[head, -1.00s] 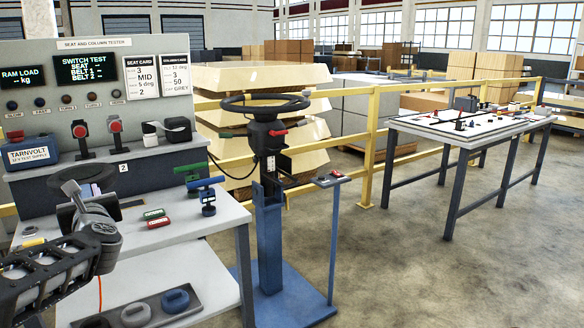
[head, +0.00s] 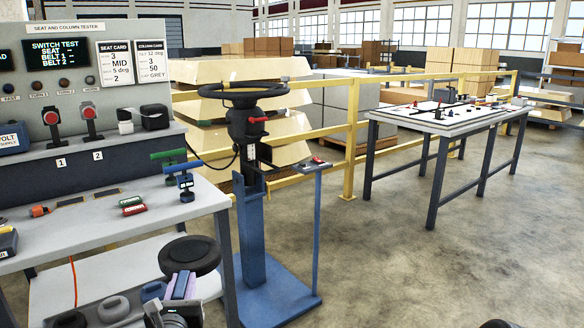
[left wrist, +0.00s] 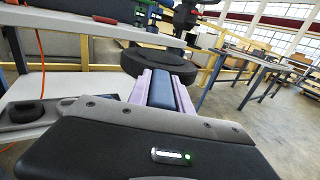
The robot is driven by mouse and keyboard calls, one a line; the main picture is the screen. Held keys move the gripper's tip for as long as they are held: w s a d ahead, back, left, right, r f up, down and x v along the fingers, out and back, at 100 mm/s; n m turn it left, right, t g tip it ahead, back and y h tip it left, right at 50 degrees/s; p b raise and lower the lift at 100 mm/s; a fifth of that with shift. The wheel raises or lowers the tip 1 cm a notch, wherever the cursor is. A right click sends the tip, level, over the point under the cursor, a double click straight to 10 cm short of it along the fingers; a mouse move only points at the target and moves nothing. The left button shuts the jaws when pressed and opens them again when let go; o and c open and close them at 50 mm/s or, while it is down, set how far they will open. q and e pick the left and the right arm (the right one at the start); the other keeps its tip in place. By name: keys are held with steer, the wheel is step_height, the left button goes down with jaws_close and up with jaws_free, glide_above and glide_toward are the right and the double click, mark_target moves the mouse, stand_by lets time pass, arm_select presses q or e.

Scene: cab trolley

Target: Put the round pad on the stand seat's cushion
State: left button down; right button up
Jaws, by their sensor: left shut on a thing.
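The round pad is a thick black disc (head: 189,256) at the lower middle of the head view, in front of the bench. In the left wrist view the pad (left wrist: 158,62) is just beyond my fingertips. My left gripper (head: 180,286) is shut on the pad's blue handle (left wrist: 162,92), which lies between the pale purple fingers. The pad is held clear of the bench top, and its underside is hidden. No seat cushion can be made out in either view. My right gripper is not clearly in view.
The tester bench (head: 150,220) stands at left, with T-handled tools (head: 185,178) near its edge and a lower shelf (head: 90,285). A blue column stand with a steering wheel (head: 242,95) stands beside it. Open floor (head: 420,270) lies right, before a white-topped table (head: 450,122).

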arm_select(q)
steer(key=s+d+f+m+h+b, duration=0.1)
steer(key=s+d+f+b, duration=0.15)
steer(key=f, duration=0.45)
steer(key=s+d+f+h+b, duration=0.1)
steer(key=d+f, duration=0.2)
steer(key=f, duration=0.4)
step_height(320, 180, up, 27)
steer(key=p, duration=2.6)
steer(key=shift+a, duration=0.15)
steer(key=shift+w+f, duration=0.1)
steer(key=shift+f, duration=0.15)
steer(key=shift+r, duration=0.15)
